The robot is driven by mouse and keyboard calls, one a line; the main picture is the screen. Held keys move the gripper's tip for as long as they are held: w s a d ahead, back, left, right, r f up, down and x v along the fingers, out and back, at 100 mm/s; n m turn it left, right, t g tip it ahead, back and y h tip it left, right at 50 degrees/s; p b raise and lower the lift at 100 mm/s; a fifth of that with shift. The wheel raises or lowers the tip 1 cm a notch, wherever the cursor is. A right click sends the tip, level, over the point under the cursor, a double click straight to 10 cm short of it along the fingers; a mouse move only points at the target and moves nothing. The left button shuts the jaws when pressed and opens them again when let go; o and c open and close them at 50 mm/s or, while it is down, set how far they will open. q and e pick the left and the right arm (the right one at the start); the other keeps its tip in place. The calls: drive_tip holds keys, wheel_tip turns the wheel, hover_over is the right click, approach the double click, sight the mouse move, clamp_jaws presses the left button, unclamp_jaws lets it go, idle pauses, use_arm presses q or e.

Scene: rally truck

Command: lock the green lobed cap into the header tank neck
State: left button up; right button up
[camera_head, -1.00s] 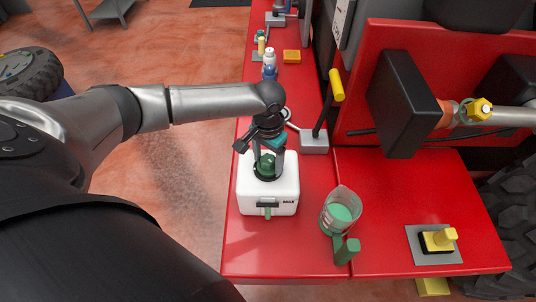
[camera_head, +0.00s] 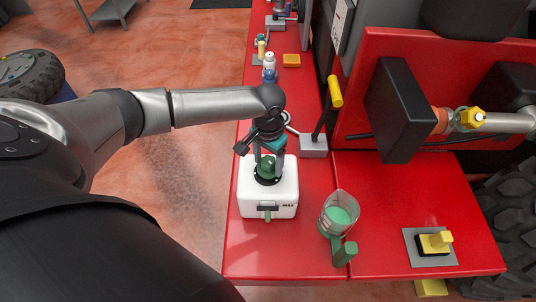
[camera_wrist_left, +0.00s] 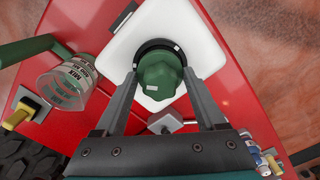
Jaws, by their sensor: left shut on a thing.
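The green lobed cap (camera_head: 267,167) is at the top of the white header tank (camera_head: 254,201), over its black neck ring (camera_head: 268,181). It also shows in the left wrist view (camera_wrist_left: 160,77), where the black neck ring (camera_wrist_left: 151,47) surrounds part of it. My left gripper (camera_head: 268,170) comes down from above and is shut on the cap, with one finger on each side. I cannot tell from these frames how deep the cap sits in the neck. My right gripper is not in view.
A yellow switch (camera_head: 435,242) is at front right. The red surface in front is clear.

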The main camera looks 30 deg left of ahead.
use_arm(q)
drive_tip(key=shift+f+b, duration=0.3)
drive_tip(key=shift+f, duration=0.35)
idle(1.0)
drive_tip(key=shift+r, duration=0.65)
drive_tip(key=shift+f, duration=0.75)
idle(0.6)
drive_tip(key=shift+r, duration=0.75)
drive_tip(key=shift+f, duration=0.9)
drive_tip(key=shift+r, duration=0.1)
drive_tip(key=shift+r, duration=0.8)
drive_tip(key=shift+r, duration=0.1)
drive_tip(key=shift+r, duration=0.9)
